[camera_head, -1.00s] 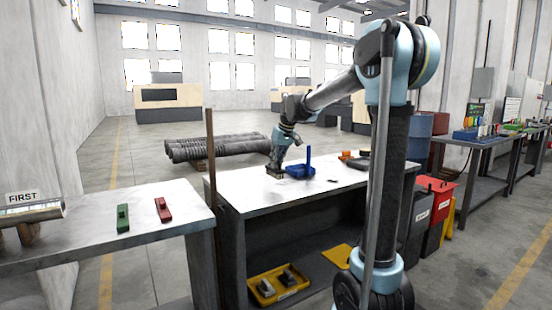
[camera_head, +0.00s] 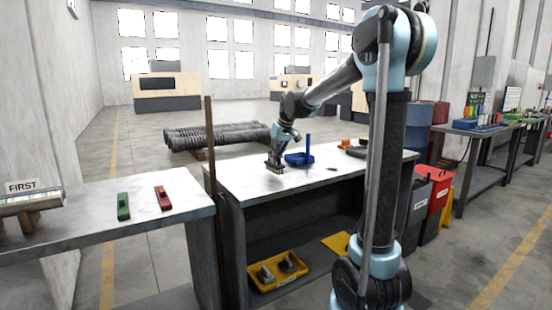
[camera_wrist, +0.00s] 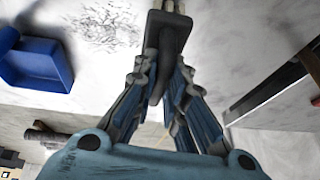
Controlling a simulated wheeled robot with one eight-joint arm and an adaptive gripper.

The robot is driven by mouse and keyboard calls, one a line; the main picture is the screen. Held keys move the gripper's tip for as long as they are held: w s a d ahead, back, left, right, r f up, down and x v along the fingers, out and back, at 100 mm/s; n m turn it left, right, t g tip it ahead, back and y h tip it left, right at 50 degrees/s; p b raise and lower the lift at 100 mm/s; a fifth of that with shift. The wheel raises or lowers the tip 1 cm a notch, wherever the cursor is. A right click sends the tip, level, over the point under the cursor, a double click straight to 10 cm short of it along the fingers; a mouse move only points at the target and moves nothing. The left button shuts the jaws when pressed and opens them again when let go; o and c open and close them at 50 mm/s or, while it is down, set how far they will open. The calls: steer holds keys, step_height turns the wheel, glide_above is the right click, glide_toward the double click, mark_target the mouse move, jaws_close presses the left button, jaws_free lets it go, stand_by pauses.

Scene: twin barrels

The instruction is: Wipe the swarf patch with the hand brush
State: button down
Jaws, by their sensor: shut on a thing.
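My gripper (camera_wrist: 165,85) is shut on the dark handle of the hand brush (camera_wrist: 169,28), whose head and pale bristle ends show at the top of the wrist view. In the head view my gripper (camera_head: 276,153) is low over the middle table, with the brush (camera_head: 273,168) at the white top. I cannot tell whether the bristles touch it. The swarf patch (camera_wrist: 105,25) is a scatter of fine dark curls on the pale surface, just left of the brush head in the wrist view. I cannot make it out in the head view.
A blue dustpan (camera_head: 299,158) with an upright handle stands close right of the brush; it also shows in the wrist view (camera_wrist: 35,62). A brown post (camera_head: 210,150) rises at the table's left end. Green (camera_head: 123,206) and red (camera_head: 163,198) items lie on the left bench.

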steer(key=shift+f, duration=0.9)
stand_by(0.3)
steer(key=shift+w+d, duration=0.1)
